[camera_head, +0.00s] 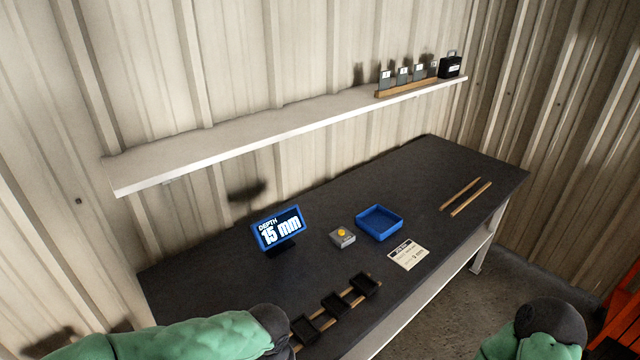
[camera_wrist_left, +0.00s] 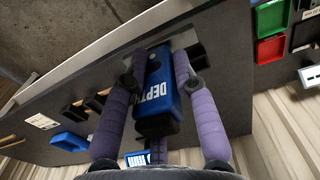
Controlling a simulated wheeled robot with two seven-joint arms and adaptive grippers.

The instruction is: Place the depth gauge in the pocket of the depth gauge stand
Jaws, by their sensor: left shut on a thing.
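The depth gauge, a blue and black block marked DEPTH (camera_wrist_left: 158,92), is between the two purple fingers of my left gripper (camera_wrist_left: 160,60) in the left wrist view. The gripper is shut on it. A light grey piece with a dark opening (camera_wrist_left: 199,52) lies just beyond the fingertips, partly hidden by them; it may be the depth gauge stand, but I cannot tell whether the gauge touches it. In the head view my left forearm reaches in at the bottom, and neither its gripper nor the gauge shows. My right gripper is out of view.
On the dark table are a blue DEPTH 15 mm display (camera_head: 279,228), a grey box with a yellow button (camera_head: 342,237), a blue tray (camera_head: 380,236), a card (camera_head: 408,254) and black holders on rails (camera_head: 335,304). Red (camera_wrist_left: 270,50) and green (camera_wrist_left: 269,18) trays show in the wrist view.

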